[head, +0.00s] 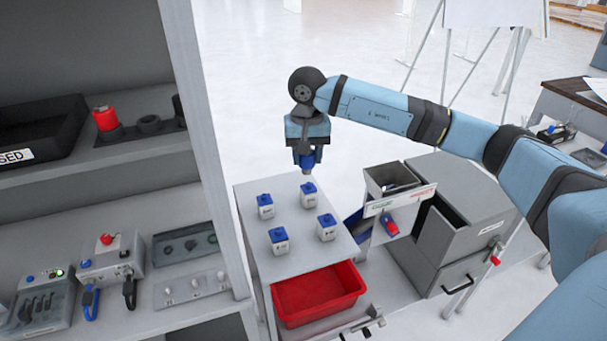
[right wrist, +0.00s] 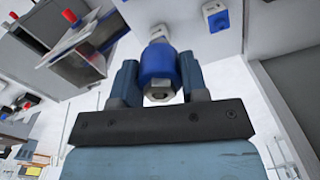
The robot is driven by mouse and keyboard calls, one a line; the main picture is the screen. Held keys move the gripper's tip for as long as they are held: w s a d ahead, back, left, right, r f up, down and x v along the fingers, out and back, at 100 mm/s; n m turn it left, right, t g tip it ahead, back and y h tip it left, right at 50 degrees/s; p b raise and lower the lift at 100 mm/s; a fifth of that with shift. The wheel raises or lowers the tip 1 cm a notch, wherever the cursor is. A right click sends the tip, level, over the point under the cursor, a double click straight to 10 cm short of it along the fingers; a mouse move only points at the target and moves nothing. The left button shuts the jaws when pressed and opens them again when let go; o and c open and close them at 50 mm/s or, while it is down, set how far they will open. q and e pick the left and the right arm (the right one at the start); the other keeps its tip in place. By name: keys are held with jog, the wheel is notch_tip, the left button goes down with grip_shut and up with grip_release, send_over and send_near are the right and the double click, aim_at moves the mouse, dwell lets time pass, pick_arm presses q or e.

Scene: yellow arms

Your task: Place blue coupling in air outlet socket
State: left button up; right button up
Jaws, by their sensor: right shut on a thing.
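My right gripper (head: 308,152) is shut on the blue coupling (head: 307,161), above the back edge of a grey cabinet top. In the right wrist view the coupling (right wrist: 158,64) is a blue cylinder with a metal hex end, between the two fingers of the gripper (right wrist: 157,80). At left, a red fitting (head: 105,118) sits in a dark rack (head: 130,135) with round black holders beside it. I cannot tell which fixture is the air outlet socket. My left gripper is out of view.
Several white blocks with blue tops (head: 279,241) stand on the cabinet top (head: 250,188). Below is an open drawer with a red bin (head: 318,293). Left shelves hold a black tray (head: 40,130) and control boxes (head: 110,258). Grey bins (head: 460,215) stand at right.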

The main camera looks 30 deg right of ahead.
jog(key=shift+s+a+r, duration=0.15)
jog(key=shift+s+a, duration=0.1)
jog(key=shift+a, duration=0.1)
jog(key=s+a+f+n+p, duration=0.3)
jog(key=s+a+f+n, duration=0.2)
jog(key=s+a, duration=0.5)
jog(key=shift+s+a+f+n+p, duration=0.3)
jog(key=shift+a+f, duration=0.55)
jog(key=shift+f, duration=0.05)
jog(key=shift+f, duration=0.1)
